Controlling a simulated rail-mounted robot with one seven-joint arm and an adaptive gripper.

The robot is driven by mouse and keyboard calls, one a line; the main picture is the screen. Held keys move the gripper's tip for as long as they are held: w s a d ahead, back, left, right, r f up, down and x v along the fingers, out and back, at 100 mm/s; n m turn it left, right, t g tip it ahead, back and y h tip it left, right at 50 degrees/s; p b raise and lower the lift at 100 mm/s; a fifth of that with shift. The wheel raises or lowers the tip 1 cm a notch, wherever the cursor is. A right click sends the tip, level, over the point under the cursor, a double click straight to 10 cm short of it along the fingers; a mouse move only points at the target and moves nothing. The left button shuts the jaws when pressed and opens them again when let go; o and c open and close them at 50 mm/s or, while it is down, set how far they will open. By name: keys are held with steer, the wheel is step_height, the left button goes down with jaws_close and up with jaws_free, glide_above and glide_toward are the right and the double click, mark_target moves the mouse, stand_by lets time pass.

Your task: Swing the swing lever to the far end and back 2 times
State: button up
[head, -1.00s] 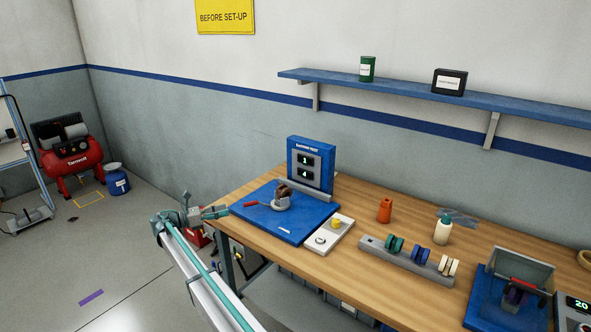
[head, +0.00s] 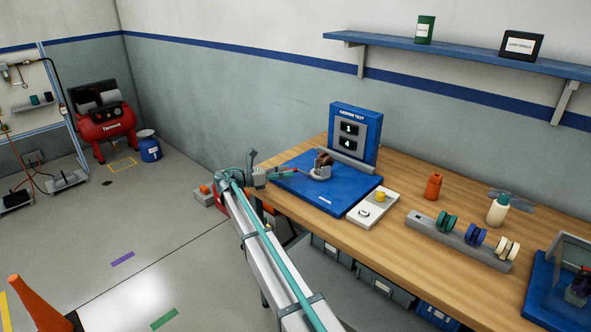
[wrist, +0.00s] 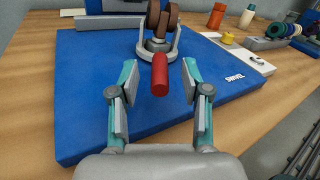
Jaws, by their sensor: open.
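The swing lever is a red handle (wrist: 160,76) on a grey fork that holds a brown twin-wheel caster (wrist: 161,22). It sits on a blue test plate (wrist: 95,100) marked SWIVEL. In the head view the red handle (head: 284,173) points left from the caster (head: 323,160), toward the plate's left edge. My gripper (wrist: 160,86) is open over the plate, its fingers on either side of the handle's end, with gaps visible on both sides. In the head view my gripper (head: 270,175) is at the handle's outer end. The fingertips are small there.
A blue panel with two number displays (head: 349,130) stands behind the plate. A pale box (head: 374,208) with a yellow button is beside it. An orange bottle (head: 432,187), a white bottle (head: 497,210) and a grey wheel rack (head: 458,241) stand further right.

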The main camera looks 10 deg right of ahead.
mark_target(296, 170)
steer(key=shift+w+d+p, duration=0.15)
steer(key=shift+d, duration=0.9)
steer(key=shift+w+d+p, duration=0.15)
steer(key=shift+d, duration=0.85)
jaws_close()
